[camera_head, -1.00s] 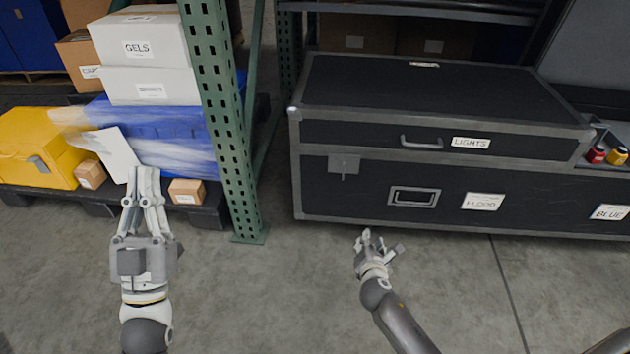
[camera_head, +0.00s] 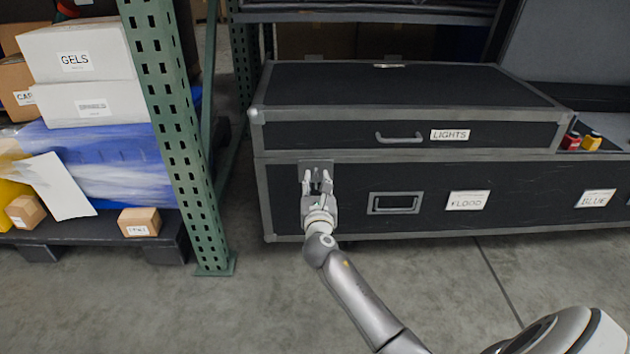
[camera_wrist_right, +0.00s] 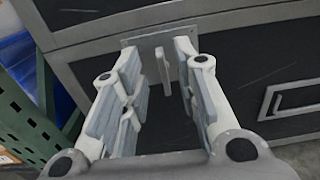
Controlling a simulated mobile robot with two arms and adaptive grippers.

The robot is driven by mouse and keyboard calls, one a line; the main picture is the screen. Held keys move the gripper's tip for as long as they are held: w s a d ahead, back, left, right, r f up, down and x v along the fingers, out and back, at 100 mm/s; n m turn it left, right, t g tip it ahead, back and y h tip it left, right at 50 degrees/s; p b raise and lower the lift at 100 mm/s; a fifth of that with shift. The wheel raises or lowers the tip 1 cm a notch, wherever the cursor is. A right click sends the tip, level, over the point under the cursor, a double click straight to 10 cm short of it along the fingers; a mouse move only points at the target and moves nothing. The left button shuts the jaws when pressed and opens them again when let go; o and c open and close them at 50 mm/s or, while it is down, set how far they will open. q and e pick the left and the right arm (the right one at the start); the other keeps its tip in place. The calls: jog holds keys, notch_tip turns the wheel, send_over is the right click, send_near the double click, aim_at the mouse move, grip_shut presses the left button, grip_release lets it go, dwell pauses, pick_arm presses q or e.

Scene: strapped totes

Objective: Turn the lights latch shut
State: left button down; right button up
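The lights case (camera_head: 345,135) is a black case with grey edges, a handle and a LIGHTS label, in the head view. Its latch (camera_head: 316,164) is a grey plate at the left of the front, just below the lid seam. In the wrist view the latch shows a thin upright tab (camera_wrist_right: 163,66) standing out from the plate. My right gripper (camera_head: 318,182) is in front of the latch. In the wrist view the right gripper (camera_wrist_right: 160,85) is open, with the tab between its fingers and a gap on both sides. My left gripper is out of view.
A green rack post (camera_head: 180,140) stands left of the case. A recessed handle (camera_head: 396,203) and the FLOOD label (camera_head: 467,201) are right of the latch. A pallet with white boxes (camera_head: 85,63) is at the left. The floor in front is clear.

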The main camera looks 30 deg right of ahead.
aim_at(316, 174)
jog(key=shift+b+x, duration=0.8)
jog(key=shift+x, duration=1.55)
grip_shut()
